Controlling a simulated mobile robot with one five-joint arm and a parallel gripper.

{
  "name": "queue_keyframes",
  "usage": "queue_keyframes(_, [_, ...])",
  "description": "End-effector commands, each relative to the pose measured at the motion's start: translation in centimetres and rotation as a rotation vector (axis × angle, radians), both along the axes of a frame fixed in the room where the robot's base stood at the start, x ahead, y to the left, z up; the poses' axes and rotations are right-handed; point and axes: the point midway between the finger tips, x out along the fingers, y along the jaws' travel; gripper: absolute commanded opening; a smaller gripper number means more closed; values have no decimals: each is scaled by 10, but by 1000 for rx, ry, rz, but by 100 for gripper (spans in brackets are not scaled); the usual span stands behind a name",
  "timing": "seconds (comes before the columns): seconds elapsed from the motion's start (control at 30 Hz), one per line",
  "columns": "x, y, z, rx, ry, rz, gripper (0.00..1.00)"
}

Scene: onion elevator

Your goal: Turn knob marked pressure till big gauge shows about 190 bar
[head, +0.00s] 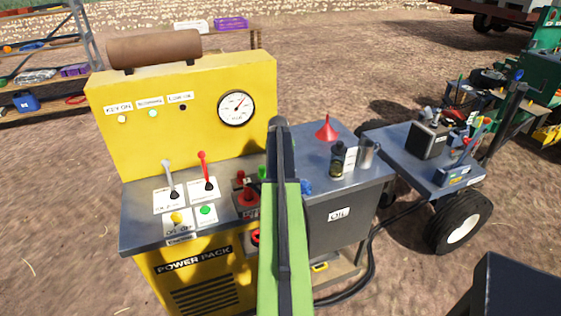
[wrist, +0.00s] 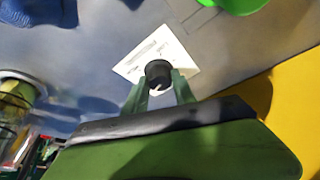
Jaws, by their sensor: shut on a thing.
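The big round gauge (head: 236,108) is on the yellow panel of the power pack. Its red needle points to the upper right, but the numbers are too small to read. In the wrist view my gripper (wrist: 161,84) is shut on a black round knob (wrist: 158,71), with one green finger on each side. The knob stands on a white label card (wrist: 178,52) on the grey top; its lettering is not legible. In the head view my green arm hides the knob and the fingertips.
A white lever (head: 168,178) and a red lever (head: 204,168) stand left of my arm, with a green button (head: 205,210) in front. A red funnel (head: 326,129), a dark bottle (head: 337,159) and a metal cup (head: 367,153) stand to the right. A wheeled cart (head: 398,139) is beyond.

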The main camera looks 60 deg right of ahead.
Motion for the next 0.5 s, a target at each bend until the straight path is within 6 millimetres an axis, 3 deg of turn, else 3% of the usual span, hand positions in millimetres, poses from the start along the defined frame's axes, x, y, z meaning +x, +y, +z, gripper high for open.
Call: queue_keyframes(0.5, [2,4,-1,9,0,-136,0])
